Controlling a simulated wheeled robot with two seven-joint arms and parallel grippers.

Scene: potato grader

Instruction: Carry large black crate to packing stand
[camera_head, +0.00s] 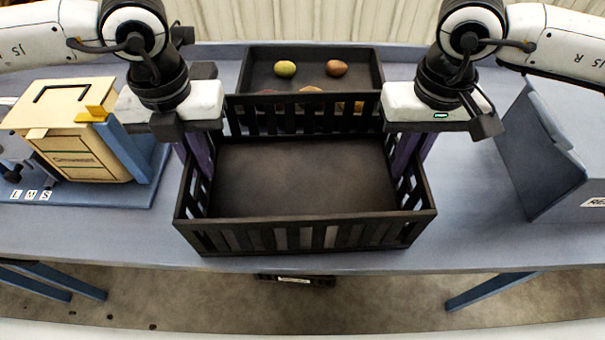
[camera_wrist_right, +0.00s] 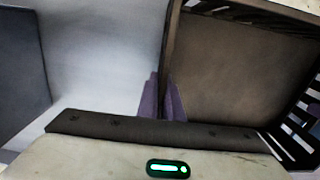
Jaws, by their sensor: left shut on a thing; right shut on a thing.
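The large black crate (camera_head: 305,236) has slatted walls and is empty, its bare floor showing; it sits level in the middle of the head view, over the front of the table. My left gripper (camera_head: 199,152) is shut on its left side wall. My right gripper (camera_head: 410,150) is shut on its right side wall. In the right wrist view, the purple fingers of that gripper (camera_wrist_right: 162,100) straddle the wall of the crate (camera_wrist_right: 168,45). I cannot tell whether the crate rests on the table or hangs just above it. No packing stand can be identified.
A dark tray (camera_head: 376,66) with several potatoes lies behind the crate on the blue-grey table (camera_head: 90,232). A cream box (camera_head: 75,150) stands left, near L, M, S labels. A blue-grey bin (camera_head: 555,155) with a partly visible label stands right. Floor shows below the front edge.

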